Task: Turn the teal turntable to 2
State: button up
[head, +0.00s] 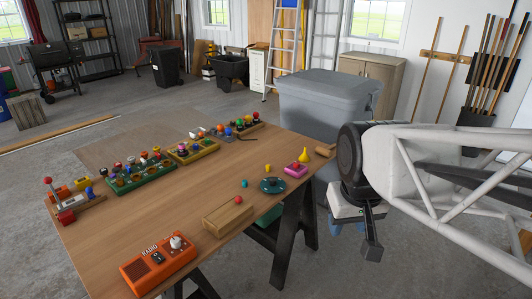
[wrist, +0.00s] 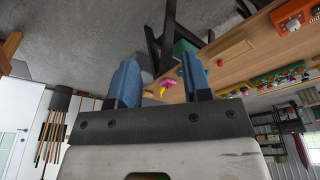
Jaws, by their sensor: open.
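The teal turntable (head: 272,187) is a small round disc with a knob on top. It lies on the wooden table near its right edge in the head view. Its number marks are too small to read. I cannot make it out in the wrist view, where a finger may hide it. My gripper (head: 346,229) is beyond the table's right edge, to the right of the turntable and apart from it. In the wrist view my gripper (wrist: 160,72) has its two blue fingers spread apart, with nothing held between them.
A pink block with a red knob (head: 296,169), a yellow cone (head: 304,155) and a small teal piece (head: 244,184) are near the turntable. A wooden box (head: 228,217) and an orange radio (head: 158,265) stand nearer the front. A grey bin (head: 325,105) stands behind the table.

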jog(key=w+a+r+n, duration=0.1)
jog(key=w+n, duration=0.1)
jog(key=w, duration=1.4)
jog(key=n+g, duration=0.2)
jog(key=n, duration=0.4)
send_over(273, 179)
notch_tip(273, 179, down, 23)
jog(key=shift+s+r, duration=0.1)
jog(key=shift+f, duration=0.25)
jog(key=shift+f, duration=0.15)
jog(key=shift+f, duration=3.3)
